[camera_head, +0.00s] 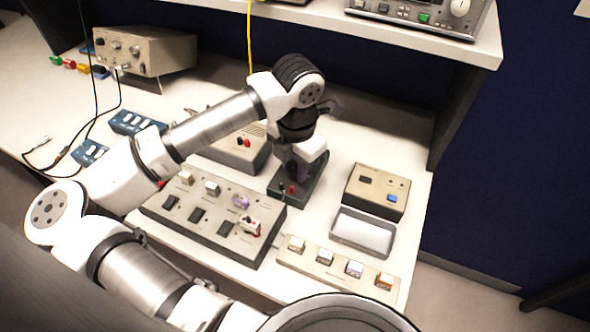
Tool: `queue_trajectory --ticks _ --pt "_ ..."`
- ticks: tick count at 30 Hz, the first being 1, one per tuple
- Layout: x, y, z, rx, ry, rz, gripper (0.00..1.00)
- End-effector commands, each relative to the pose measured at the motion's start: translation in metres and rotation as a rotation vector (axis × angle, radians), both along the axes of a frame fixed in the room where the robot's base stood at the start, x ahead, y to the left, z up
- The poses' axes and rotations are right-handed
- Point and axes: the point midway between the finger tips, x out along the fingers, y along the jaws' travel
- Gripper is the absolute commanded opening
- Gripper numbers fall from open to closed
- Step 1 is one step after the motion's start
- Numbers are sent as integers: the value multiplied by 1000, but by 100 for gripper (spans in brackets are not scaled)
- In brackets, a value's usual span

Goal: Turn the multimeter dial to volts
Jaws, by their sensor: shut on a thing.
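The multimeter (312,190) appears to be the small dark box under my wrist, at the middle of the bench. A red jack shows on its near face. My gripper (297,178) points down onto its top and is shut on what seems to be the dial. The dial and its markings are hidden behind the fingers and wrist, so I cannot tell which setting it points to.
A large switch panel (180,209) lies at the front left, with a strip of several colored buttons (318,270) to its right. A beige box with a blue button (365,178) and a grey tray (347,241) stand right. A beige instrument (238,158) sits close left. A shelf (400,32) overhangs behind.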

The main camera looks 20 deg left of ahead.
Motion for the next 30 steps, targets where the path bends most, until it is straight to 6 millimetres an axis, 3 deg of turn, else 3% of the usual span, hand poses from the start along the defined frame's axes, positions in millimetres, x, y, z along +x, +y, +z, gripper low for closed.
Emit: queue_trajectory --ticks 4,18,30 --pt "1 1 -9 4 -3 -107 4" --pt "0 0 -5 1 -2 -490 4" --pt "0 1 -1 1 -3 -658 4"
